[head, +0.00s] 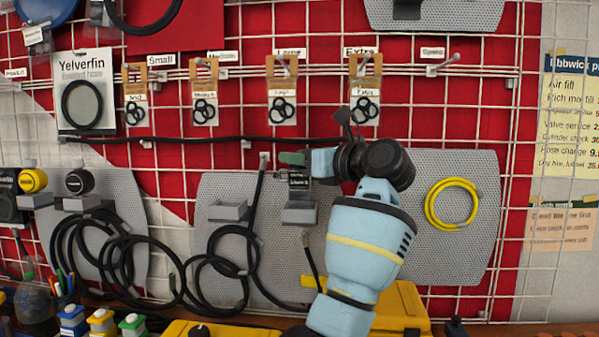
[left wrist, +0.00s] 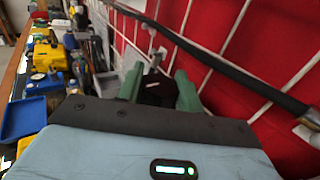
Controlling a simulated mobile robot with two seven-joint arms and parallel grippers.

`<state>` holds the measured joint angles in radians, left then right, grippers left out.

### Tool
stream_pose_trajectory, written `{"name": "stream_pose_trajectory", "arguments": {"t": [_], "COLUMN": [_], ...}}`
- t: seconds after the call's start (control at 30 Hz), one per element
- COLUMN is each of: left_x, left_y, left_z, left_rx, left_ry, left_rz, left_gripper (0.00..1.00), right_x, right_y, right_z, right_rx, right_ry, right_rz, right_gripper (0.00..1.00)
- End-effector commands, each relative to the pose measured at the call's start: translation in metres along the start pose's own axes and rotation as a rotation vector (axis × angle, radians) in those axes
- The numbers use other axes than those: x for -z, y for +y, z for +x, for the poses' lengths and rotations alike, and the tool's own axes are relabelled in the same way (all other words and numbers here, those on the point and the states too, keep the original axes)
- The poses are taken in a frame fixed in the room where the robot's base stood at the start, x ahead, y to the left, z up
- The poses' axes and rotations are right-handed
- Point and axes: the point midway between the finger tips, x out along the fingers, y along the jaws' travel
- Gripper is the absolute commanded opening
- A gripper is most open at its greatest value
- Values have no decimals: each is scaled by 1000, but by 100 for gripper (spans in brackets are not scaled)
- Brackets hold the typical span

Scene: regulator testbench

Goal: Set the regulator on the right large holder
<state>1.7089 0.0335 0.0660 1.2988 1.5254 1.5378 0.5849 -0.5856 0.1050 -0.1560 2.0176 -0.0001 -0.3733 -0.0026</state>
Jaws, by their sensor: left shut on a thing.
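My left gripper (head: 293,158) has green fingers and reaches in front of the grey perforated panel. In the left wrist view its fingers (left wrist: 158,92) are shut on a dark object, the regulator (left wrist: 155,90). Little of the regulator shows in the head view, where a dark shape with small lettering (head: 298,178) sits just below the fingers. The right large holder (head: 299,213), a grey shelf bracket, is directly below that. I cannot tell whether the regulator touches it. The left large holder (head: 228,211) is empty. My right gripper is not in view.
Black hoses (head: 215,265) hang in loops on the panel. A yellow regulator (head: 32,180) and a black one (head: 79,181) sit on small holders at the left. A yellow coil (head: 452,203) hangs at right. A black cable (head: 215,140) crosses the grid above the holders.

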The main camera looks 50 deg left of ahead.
Motion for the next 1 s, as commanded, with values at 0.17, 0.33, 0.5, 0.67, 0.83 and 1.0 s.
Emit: {"name": "stream_pose_trajectory", "arguments": {"t": [0.17, 0.33, 0.5, 0.67, 0.83, 1.0], "left_x": [25, 29, 30, 34, 34, 34], "left_y": [1, 1, 1, 0, 0, 0], "left_z": [0, 0, -1, -1, -1, -1], "left_rx": [0, 0, 0, 1, 0, 0], "left_ry": [-3, -2, -2, 1, 1, 1], "left_rz": [0, -1, 0, 2, 2, 2], "left_gripper": [0, 0, 0, 41, 58, 58], "right_x": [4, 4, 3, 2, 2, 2], "right_y": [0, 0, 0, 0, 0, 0], "right_z": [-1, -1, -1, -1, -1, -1], "right_rx": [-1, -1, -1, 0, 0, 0], "right_ry": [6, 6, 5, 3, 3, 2], "right_rz": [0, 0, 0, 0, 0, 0], "right_gripper": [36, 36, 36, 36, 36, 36]}}
